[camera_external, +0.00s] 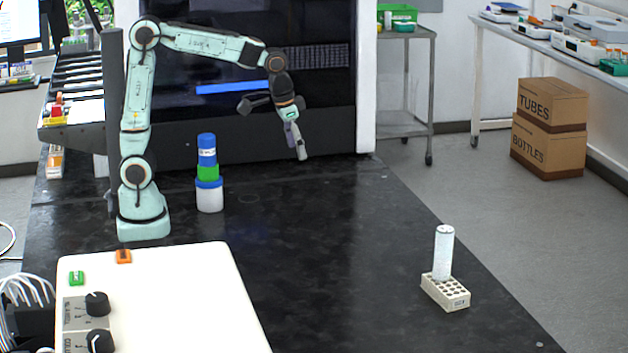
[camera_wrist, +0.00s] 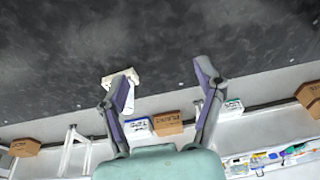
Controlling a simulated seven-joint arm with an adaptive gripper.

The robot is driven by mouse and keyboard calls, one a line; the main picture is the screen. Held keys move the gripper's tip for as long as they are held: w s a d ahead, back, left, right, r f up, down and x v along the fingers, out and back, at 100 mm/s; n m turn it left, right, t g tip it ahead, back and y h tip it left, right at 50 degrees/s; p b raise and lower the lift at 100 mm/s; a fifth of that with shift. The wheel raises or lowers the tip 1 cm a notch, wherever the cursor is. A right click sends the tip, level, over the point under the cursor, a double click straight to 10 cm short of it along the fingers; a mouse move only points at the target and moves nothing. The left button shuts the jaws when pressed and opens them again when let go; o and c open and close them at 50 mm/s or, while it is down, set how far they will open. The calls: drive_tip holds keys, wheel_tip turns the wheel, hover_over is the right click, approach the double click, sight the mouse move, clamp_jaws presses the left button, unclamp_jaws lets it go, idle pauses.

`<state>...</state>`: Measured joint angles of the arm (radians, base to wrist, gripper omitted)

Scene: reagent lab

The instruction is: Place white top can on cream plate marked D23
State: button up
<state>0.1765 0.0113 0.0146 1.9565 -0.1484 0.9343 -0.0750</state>
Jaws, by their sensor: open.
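A tall white can (camera_external: 444,252) with a white top stands upright on the far end of a cream block with holes (camera_external: 447,291), right of centre on the black bench. The block has a small label, too small to read. In the wrist view the cream block (camera_wrist: 121,77) shows beyond my left finger, which partly covers the white can (camera_wrist: 129,100). My gripper (camera_external: 297,146) hangs above the bench, well to the left of the can and block, pointing down. In the wrist view its two fingers (camera_wrist: 165,70) are spread wide with nothing between them.
A stack with a blue can (camera_external: 207,150), a green part (camera_external: 208,173) and a blue-lidded white jar (camera_external: 210,197) stands beside my base. A white-topped instrument with knobs (camera_external: 165,300) fills the near left. The bench (camera_external: 330,250) between is clear.

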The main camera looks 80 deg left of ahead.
drive_tip(key=s+a+f+g, duration=0.1)
drive_tip(key=s+a+f, duration=0.1)
drive_tip(key=s, duration=0.8)
drive_tip(key=s+a+f+g, duration=0.2)
drive_tip(key=s, duration=0.9)
drive_tip(key=shift+a+n, duration=0.3)
drive_tip(key=shift+n, duration=0.1)
drive_tip(key=shift+s+f, duration=0.1)
